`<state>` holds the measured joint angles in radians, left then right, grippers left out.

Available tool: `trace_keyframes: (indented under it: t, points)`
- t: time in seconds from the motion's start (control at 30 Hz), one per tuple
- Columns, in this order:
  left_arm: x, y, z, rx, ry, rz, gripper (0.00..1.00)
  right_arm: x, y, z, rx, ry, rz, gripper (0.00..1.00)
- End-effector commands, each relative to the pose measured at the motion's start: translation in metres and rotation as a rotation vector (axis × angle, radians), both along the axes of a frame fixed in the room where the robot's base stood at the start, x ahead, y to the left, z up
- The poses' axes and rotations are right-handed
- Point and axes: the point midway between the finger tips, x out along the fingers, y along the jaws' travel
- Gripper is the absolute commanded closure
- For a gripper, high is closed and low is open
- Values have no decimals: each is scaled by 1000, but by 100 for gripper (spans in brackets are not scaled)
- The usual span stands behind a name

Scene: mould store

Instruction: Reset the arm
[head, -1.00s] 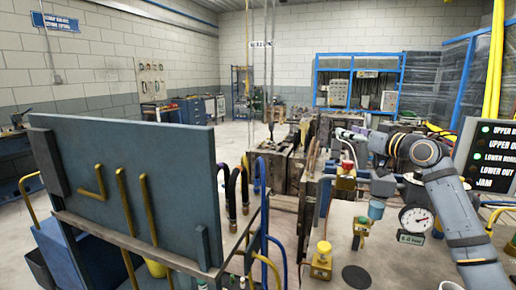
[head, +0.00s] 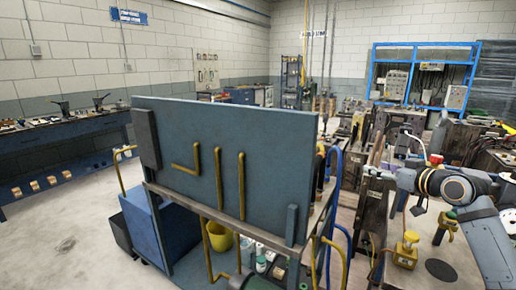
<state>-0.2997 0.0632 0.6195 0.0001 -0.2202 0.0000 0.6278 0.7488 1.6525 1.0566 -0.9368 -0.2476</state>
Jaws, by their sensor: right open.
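My right arm comes in from the right edge, with its grey upper link rising to a dark elbow joint with an orange ring. From there the arm reaches left. My right gripper (head: 372,172) is at its far end, small, in front of cluttered benches. It is open, and I see nothing held in it. The fingers are hard to make out against the clutter. My left arm and gripper are not in view.
A blue-grey cart panel (head: 228,165) with brass-coloured bars stands close in front. A yellow bucket (head: 219,237) is under it. A yellow-knobbed box (head: 406,250) stands on the table below my right arm. A workbench (head: 65,140) lines the left wall. Floor at left is clear.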

Motion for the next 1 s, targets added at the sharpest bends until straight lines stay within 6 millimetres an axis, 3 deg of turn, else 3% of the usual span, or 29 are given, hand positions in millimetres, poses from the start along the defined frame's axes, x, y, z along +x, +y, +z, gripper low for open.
trace_keyframes:
  t: [0.17,0.27,0.4,0.5,0.7,1.0]
  points:
    - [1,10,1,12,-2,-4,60,-17,39,-83,-55,139,28,46]
    - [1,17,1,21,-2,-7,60,-41,67,-148,-98,251,40,46]
    - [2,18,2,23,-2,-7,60,-106,107,-245,-157,444,35,46]
    - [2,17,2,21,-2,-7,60,-160,124,-295,-188,568,6,46]
    - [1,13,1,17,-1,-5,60,-245,134,-345,-218,746,-77,46]
    - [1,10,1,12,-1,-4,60,-346,128,-371,-235,946,-223,46]
